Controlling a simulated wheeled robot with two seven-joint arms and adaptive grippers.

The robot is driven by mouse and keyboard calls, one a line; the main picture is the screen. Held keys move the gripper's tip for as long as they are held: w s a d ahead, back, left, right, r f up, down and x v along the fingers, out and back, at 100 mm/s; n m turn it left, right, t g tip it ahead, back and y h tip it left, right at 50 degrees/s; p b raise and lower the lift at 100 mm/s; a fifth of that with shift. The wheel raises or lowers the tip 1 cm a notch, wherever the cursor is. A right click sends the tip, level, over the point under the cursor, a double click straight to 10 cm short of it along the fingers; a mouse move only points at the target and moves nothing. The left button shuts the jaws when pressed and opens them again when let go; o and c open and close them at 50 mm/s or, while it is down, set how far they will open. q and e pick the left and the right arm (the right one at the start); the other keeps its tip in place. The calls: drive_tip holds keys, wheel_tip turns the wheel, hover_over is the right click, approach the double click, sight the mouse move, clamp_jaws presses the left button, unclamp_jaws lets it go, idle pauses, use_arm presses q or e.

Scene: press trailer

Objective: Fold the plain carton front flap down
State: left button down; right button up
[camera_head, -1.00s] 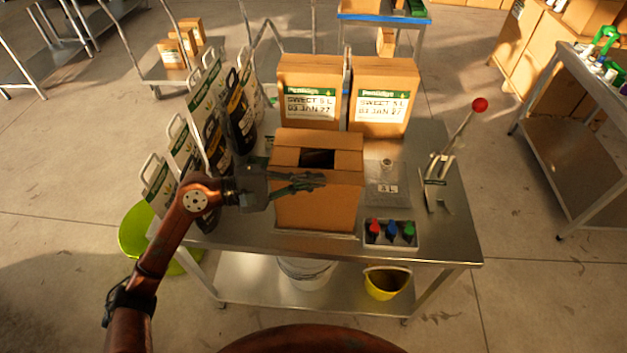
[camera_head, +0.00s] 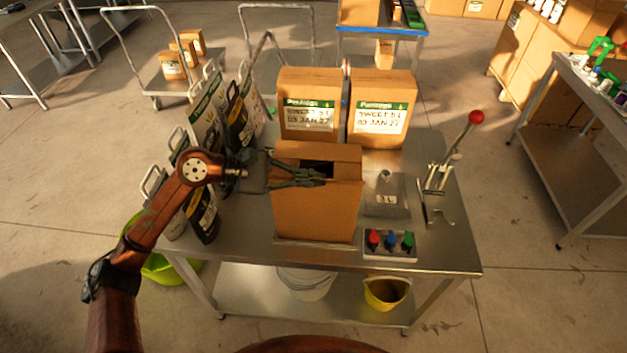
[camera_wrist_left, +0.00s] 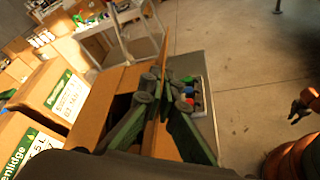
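The plain carton (camera_head: 315,215) stands near the front middle of the steel table, its top partly open with a dark gap. Its back top panel (camera_head: 318,151) lies behind the gap. My left gripper (camera_head: 322,177) is at the carton's upper front edge, reaching in from the left. In the left wrist view, the front flap (camera_wrist_left: 158,138) shows nearly edge-on and raised, between the two fingers (camera_wrist_left: 162,95). The fingertips are close to the flap; whether they press on it I cannot tell. The fingers hide part of the opening.
Two labelled cartons (camera_head: 309,104) stand behind. A grey scale-like block (camera_head: 386,195), a red-knobbed lever press (camera_head: 440,180) and a tray of coloured buttons (camera_head: 390,245) are at the right.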

idle(0.4)
use_arm(q)
drive_tip(key=c, duration=2.2)
unclamp_jaws()
drive_tip(key=v, duration=1.2)
